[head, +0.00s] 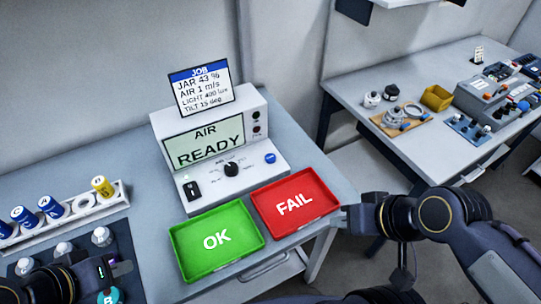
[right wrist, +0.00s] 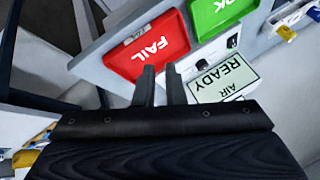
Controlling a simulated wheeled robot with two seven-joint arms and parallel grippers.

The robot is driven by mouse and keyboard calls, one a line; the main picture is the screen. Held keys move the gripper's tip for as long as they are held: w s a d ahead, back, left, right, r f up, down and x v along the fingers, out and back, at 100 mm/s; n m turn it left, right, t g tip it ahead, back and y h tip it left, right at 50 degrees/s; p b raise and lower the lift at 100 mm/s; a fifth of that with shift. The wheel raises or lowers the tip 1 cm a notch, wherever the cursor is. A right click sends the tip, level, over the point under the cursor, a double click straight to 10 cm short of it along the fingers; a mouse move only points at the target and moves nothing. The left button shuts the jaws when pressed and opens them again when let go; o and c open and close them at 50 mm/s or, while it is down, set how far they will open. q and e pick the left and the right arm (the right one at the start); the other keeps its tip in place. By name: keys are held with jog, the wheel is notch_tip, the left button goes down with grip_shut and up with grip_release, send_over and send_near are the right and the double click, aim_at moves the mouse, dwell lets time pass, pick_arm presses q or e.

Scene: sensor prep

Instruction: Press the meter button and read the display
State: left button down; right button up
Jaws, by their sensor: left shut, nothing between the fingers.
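The meter (head: 222,144) stands on the bench and its display (head: 204,145) reads "AIR READY". A blue button (head: 270,158) sits at the right of its sloped front, a black knob (head: 231,169) in the middle and a black switch (head: 191,189) at the left. The display also shows in the right wrist view (right wrist: 225,79). My right gripper (head: 344,218) is beside the red FAIL tray, away from the button; its fingers (right wrist: 160,70) are apart and empty. My left gripper (head: 124,268) is shut and empty at lower left, away from the meter.
A job card (head: 201,89) above the meter lists JAR 43 %, AIR 1 m/s, LIGHT 400 lux, TILT 15 deg. Green OK (head: 217,241) and red FAIL (head: 295,203) trays lie before the meter. A rack (head: 70,214) with capped vials stands left. Another table (head: 350,88) is at right.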

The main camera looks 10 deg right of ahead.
grip_shut()
dwell(1.0)
